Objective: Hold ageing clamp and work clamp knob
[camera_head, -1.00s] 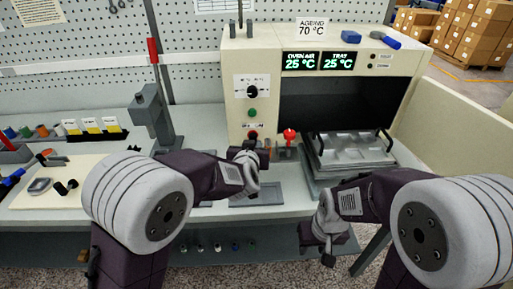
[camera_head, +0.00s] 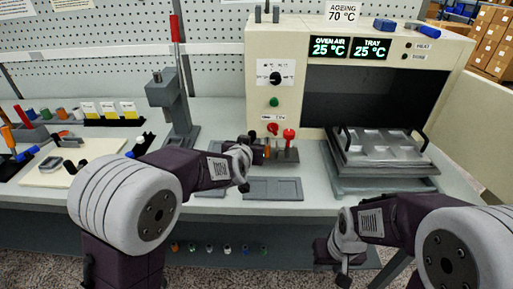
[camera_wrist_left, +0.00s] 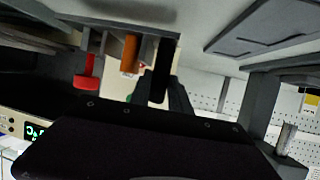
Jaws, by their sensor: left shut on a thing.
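The ageing clamp (camera_head: 285,154) is a small grey fixture in front of the oven, left of the tray. Its red knob (camera_head: 289,134) stands on top, and an orange cylinder (camera_head: 267,152) is beside it. In the left wrist view the red knob (camera_wrist_left: 88,78), the orange cylinder (camera_wrist_left: 130,52) and a black handle (camera_wrist_left: 162,65) hang from the fixture, seen upside down. My left gripper (camera_head: 258,156) is at the clamp's left side, its fingers shut around the black handle. My right gripper (camera_head: 335,257) is low at the bench's front edge, empty as far as I see; its fingers are unclear.
The oven (camera_head: 290,100) reads 25 °C for air and tray. A metal tray (camera_head: 385,152) sits at its mouth. A flat grey plate (camera_head: 273,189) lies before the clamp. A lever press (camera_head: 175,100) stands to the left, with spools beyond it.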

